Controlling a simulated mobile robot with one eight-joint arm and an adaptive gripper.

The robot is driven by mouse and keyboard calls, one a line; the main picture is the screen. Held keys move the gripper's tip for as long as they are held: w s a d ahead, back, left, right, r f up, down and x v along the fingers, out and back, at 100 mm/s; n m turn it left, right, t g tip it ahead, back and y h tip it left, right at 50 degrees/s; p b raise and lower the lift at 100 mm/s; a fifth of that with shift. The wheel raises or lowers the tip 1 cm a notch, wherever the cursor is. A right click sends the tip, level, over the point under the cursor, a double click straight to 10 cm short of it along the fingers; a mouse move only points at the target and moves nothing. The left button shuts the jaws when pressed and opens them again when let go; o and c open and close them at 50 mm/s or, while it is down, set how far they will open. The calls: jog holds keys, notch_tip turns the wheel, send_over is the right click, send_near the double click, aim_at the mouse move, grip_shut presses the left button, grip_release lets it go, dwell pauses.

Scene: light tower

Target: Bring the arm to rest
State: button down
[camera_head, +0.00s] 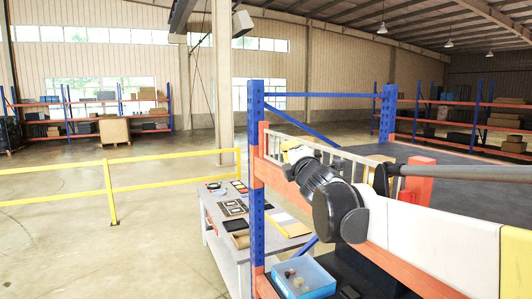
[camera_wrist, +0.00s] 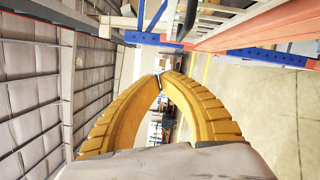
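My arm reaches in from the right in the head view, its white and black links lying in front of the orange rack beam.
A rack with a blue upright (camera_head: 256,190) and orange beams stands close beside my arm. A grey worktable (camera_head: 228,246) with flat parts stands at its left.

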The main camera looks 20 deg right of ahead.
jog(key=s+a+f+m+g+y+b, duration=0.1)
jog(key=s+a+f+m+g+b, duration=0.2)
jog(key=s+f+b, duration=0.7)
jog(key=s+a+f+m+g+y+b, duration=0.1)
jog(key=s+a+f+m+g+b, duration=0.3)
jog(key=f, duration=3.1)
jog(key=s+a+f+m+g+y+b, duration=0.1)
jog(key=s+a+f+m+g+b, duration=0.3)
jog(key=s+a+f+m+b, duration=0.6)
jog(key=s+f+m+b, duration=0.1)
jog(key=s+f+b, duration=0.2)
jog(key=f+b, duration=0.2)
jog(key=s+f+m+b, duration=0.1)
jog(key=s+f+b, duration=0.3)
jog(key=f+b, duration=0.2)
jog(key=shift+s+f+y, duration=0.25)
jog(key=shift+f+y, duration=0.05)
jog(key=shift+f, duration=0.4)
